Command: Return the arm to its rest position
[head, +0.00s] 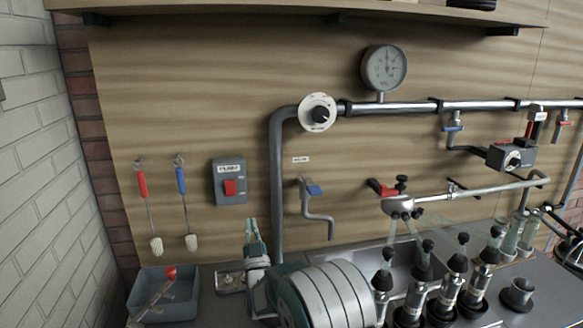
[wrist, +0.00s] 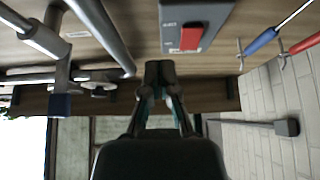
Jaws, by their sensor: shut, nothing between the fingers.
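My gripper (head: 251,222) shows in the head view at lower centre-left, its fingers pointing up in front of the wooden back panel (head: 240,115). It is below and right of the grey switch box (head: 229,182) with the red rocker. In the wrist view my gripper (wrist: 160,72) has its fingertips together, with nothing held. The switch box (wrist: 196,22) lies just beyond the tips in that view; I cannot tell the exact gap. The wrist view is turned upside down.
Two brushes (head: 148,205) hang at the left. A grey basin (head: 165,295) sits below them. A grey pipe (head: 276,185) rises right of my gripper to a dial (head: 318,113) and gauge (head: 384,68). Bottles with black caps (head: 447,285) crowd the lower right. A shelf (head: 300,10) runs above.

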